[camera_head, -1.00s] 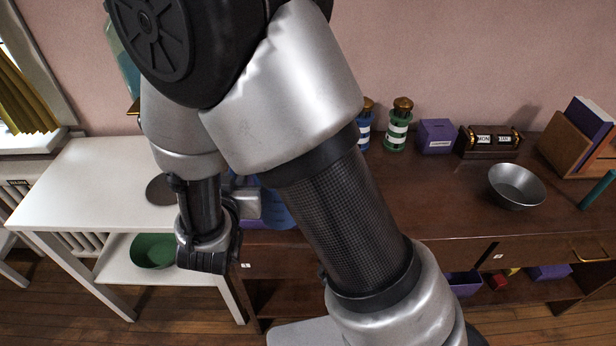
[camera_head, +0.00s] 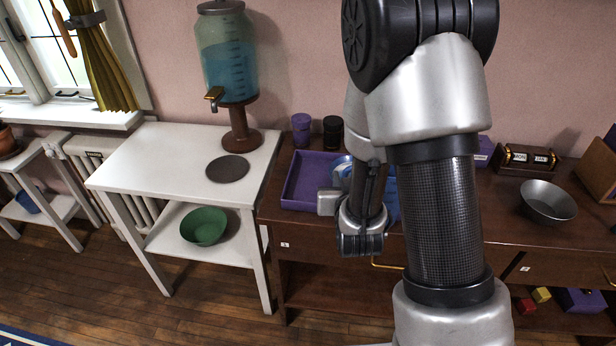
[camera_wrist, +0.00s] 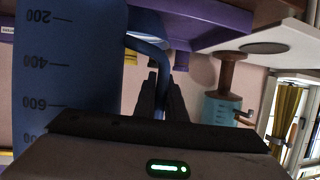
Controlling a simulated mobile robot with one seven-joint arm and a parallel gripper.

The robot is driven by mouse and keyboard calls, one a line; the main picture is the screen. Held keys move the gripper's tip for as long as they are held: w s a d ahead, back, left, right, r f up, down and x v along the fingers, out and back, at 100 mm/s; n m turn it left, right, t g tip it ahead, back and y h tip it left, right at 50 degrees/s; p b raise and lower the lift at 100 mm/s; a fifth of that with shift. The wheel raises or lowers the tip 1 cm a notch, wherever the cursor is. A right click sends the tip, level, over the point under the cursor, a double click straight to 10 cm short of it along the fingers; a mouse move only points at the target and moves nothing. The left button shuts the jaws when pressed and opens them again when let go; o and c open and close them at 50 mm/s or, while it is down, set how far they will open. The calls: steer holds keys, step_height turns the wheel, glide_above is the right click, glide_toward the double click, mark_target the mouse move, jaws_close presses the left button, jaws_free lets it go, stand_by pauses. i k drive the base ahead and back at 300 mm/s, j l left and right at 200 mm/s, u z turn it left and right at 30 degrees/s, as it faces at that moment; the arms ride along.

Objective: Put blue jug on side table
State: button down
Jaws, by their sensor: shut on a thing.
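The blue jug (camera_wrist: 70,75) has dark volume marks and fills the left of the wrist view. In the head view only part of the blue jug (camera_head: 393,199) shows, beside and behind my arm, near the purple tray. My gripper (camera_wrist: 163,95) is shut on the jug's curved blue handle; my wrist hides its fingers in the head view. A white two-tier table (camera_head: 135,165), likely the side table, stands left of the brown cabinet. It bears a round grey disc (camera_head: 228,169) and a drink dispenser (camera_head: 228,70). A green bowl (camera_head: 204,226) is on its lower shelf.
The brown cabinet (camera_head: 330,238) bears a purple tray (camera_head: 303,182), two dark canisters and a metal bowl (camera_head: 548,201). A smaller white stand (camera_head: 62,206) is at far left. The white tabletop's front left is clear.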

mark_target(141, 164)
steer(key=j, duration=0.3)
steer(key=k+j+z, duration=0.15)
steer(key=i+j+z, duration=0.1)
steer(key=j, duration=0.2)
steer(key=i+j, duration=0.1)
steer(key=j, duration=0.2)
steer(key=i+j+z, duration=0.15)
steer(key=j, duration=0.15)
steer(key=j+z, duration=0.1)
steer(key=j, duration=0.25)
steer(key=k+j, duration=0.15)
steer(key=j, duration=0.2)
steer(key=z, duration=0.05)
